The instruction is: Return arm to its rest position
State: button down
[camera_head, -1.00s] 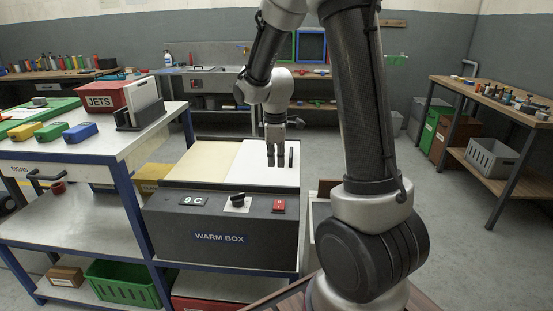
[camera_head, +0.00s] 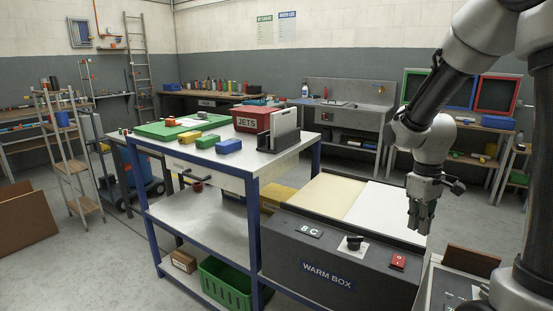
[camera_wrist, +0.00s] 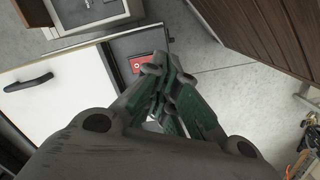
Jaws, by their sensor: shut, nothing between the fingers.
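My gripper (camera_head: 421,217) hangs at the right of the head view, fingers pointing down, shut and empty. In the head view it appears over or in front of the right end of the warm box (camera_head: 330,276). The warm box has a dark front with a knob, a small display and a red switch (camera_head: 398,262), and a cream and white top. In the wrist view the shut fingers (camera_wrist: 165,88) show in the middle, above a red switch on a dark panel. My arm is bent, with its upper links at the right edge of the head view.
A blue-framed metal cart (camera_head: 262,164) stands left of the warm box, bearing a red JETS box (camera_head: 254,119), colored blocks and a green board. A green crate (camera_head: 224,284) sits on its lower shelf. Benches line the back wall. Open floor lies at the left.

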jog(key=s+a+r+m+t, duration=0.1)
jog(key=s+r+m+t, duration=0.4)
jog(key=s+r, duration=0.9)
jog(key=s, duration=0.3)
jog(key=shift+a+r+y, duration=0.3)
jog(key=shift+r, duration=0.05)
